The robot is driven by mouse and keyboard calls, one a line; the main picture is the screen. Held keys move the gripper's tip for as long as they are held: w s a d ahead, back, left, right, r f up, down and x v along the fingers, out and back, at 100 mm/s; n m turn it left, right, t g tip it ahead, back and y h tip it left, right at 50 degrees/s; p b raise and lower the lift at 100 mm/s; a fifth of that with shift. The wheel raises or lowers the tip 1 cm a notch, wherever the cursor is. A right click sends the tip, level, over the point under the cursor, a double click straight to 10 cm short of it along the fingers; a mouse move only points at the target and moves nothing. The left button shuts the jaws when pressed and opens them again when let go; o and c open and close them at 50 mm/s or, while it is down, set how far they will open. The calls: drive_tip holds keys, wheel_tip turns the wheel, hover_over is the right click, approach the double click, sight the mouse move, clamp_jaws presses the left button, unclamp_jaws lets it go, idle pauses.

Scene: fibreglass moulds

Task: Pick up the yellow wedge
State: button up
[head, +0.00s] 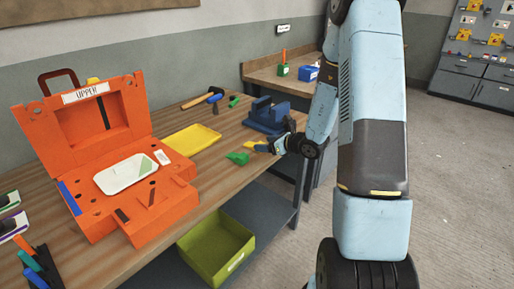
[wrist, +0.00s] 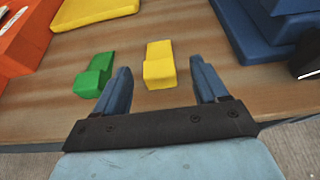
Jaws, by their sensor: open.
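The yellow wedge (wrist: 159,66) lies on the wooden workbench in the wrist view, between and just beyond my open fingertips. In the head view a small yellow patch of it (head: 250,144) shows beside my gripper (head: 262,147), partly hidden. My gripper (wrist: 162,80) is open, with its two blue fingers apart and nothing between them but bench surface near the wedge's lower end. I cannot tell from these views how high the fingers are above the bench. A green wedge (wrist: 94,75) lies just outside the left finger; it also shows in the head view (head: 238,158).
A yellow tray (head: 191,140) lies behind the wedges. A blue vise-like block (head: 268,116) stands at the back right. An open orange case (head: 130,205) fills the bench's left. A hammer (head: 204,96) lies at the back. The bench's front edge runs close to my gripper.

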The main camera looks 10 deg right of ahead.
drive_tip(key=shift+x, duration=2.65)
drive_tip(key=c, duration=1.1)
